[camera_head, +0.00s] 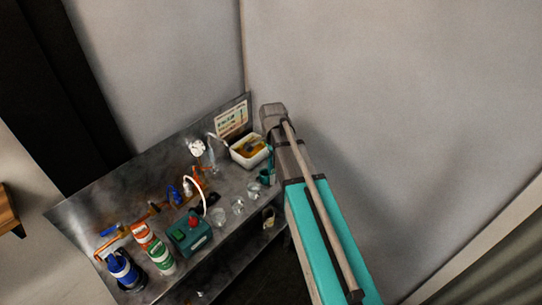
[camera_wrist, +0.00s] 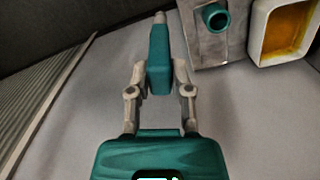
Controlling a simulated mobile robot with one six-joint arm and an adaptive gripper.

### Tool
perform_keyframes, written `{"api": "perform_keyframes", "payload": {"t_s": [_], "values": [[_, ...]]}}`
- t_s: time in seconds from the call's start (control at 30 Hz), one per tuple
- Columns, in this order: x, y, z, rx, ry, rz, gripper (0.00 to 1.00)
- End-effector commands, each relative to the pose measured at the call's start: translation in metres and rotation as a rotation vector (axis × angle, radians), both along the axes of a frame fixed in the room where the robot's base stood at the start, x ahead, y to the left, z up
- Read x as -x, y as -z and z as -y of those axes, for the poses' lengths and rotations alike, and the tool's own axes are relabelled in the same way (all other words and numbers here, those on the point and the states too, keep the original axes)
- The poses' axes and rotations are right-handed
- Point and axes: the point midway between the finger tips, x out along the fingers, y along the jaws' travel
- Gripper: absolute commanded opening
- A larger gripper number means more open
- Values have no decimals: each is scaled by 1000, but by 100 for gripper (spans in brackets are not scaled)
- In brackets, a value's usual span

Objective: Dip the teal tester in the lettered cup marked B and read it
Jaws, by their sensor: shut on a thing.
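The teal tester (camera_wrist: 159,58) is between the fingers of my gripper (camera_wrist: 160,72) in the wrist view, with its narrow grey tip pointing away from me. My gripper is shut on it. The tester is off the bench edge, over the grey floor or wall.
A white tub (camera_head: 236,152) of amber liquid stands at the bench's right end; it also shows in the wrist view (camera_wrist: 257,45). A teal open tube (camera_wrist: 213,17) is near it. A green box (camera_head: 187,240) with a red knob and several canisters (camera_head: 124,270) stand left.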

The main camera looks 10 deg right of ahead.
Motion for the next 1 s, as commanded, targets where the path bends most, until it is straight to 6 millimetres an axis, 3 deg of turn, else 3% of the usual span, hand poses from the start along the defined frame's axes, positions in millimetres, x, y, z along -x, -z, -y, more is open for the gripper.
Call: {"api": "perform_keyframes", "payload": {"t_s": [0.57, 1.0], "values": [[0, -1, 0, 0, 0, 0, 0], [0, -19, 0, 0, 0, 0, 0]]}}
